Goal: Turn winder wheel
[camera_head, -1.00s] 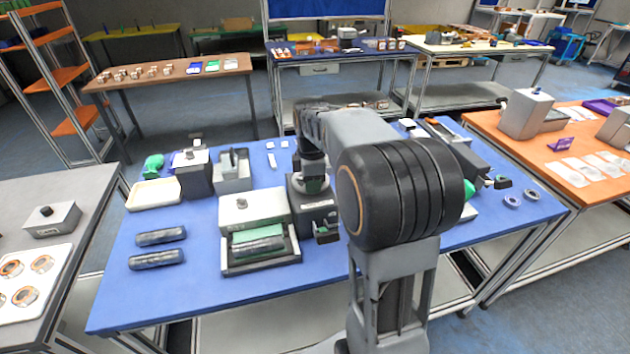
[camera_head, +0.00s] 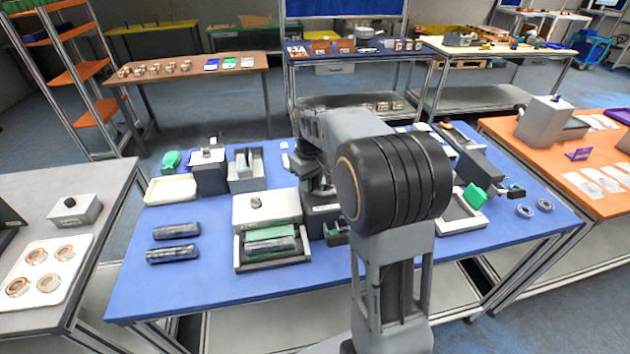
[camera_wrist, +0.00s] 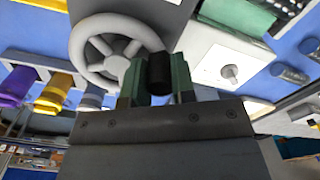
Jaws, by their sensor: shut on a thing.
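The winder wheel (camera_wrist: 112,48) is a grey spoked ring in the wrist view, on the face of a dark grey body. A black handle (camera_wrist: 159,73) sticks out at its rim. My gripper (camera_wrist: 158,82) has green-padded fingers, one on each side of this handle, and is shut on it. The wheel and my fingertips cannot be made out in that view.
The white box (camera_head: 265,206) and a tray with a green block (camera_head: 270,240) stand close left of the winder on the blue table (camera_head: 190,290). Two dark bars (camera_head: 174,254) lie further left. A green block (camera_head: 475,196) and rings (camera_head: 524,211) are at the right.

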